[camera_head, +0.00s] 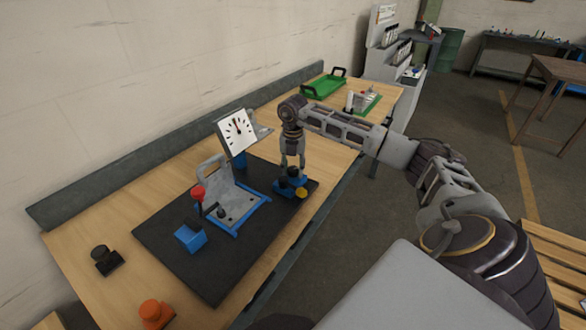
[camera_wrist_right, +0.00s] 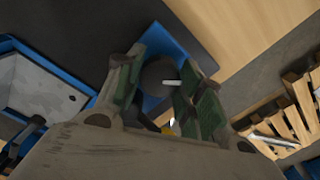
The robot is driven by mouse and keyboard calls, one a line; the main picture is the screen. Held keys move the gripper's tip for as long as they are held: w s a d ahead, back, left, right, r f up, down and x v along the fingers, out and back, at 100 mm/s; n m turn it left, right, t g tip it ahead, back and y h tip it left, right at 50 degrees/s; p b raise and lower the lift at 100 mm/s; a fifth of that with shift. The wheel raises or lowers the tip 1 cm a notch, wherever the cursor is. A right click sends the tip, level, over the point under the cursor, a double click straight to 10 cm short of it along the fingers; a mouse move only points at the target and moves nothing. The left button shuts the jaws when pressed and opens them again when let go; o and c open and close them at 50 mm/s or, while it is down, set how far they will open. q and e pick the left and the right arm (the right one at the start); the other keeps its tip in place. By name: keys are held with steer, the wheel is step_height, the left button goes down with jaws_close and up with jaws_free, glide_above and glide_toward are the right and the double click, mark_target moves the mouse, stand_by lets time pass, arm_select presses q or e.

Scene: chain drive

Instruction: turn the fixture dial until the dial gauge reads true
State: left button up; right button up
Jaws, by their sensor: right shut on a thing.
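The dial gauge (camera_head: 237,130) is a white square face with dark tick marks, standing at the back of the fixture; its needle points roughly upward, and the exact reading is too small to tell. The fixture dial (camera_head: 296,176) is a dark knob on a blue base (camera_head: 283,189) at the right end of the black mat. My right gripper (camera_head: 292,171) points down over it and is shut on the knob. In the right wrist view the dark round knob (camera_wrist_right: 158,74) with a white pointer sits between the green-padded fingers. My left gripper is not in view.
A grey plate in a blue frame (camera_head: 240,215), a red-topped lever (camera_head: 197,193) and a blue block (camera_head: 190,237) are on the black mat (camera_head: 160,225). A green tray (camera_head: 324,86) is at the back.

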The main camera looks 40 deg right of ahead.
mark_target(293, 168)
steer(key=o, duration=1)
step_height(293, 168, up, 12)
stand_by(0.7)
stand_by(0.7)
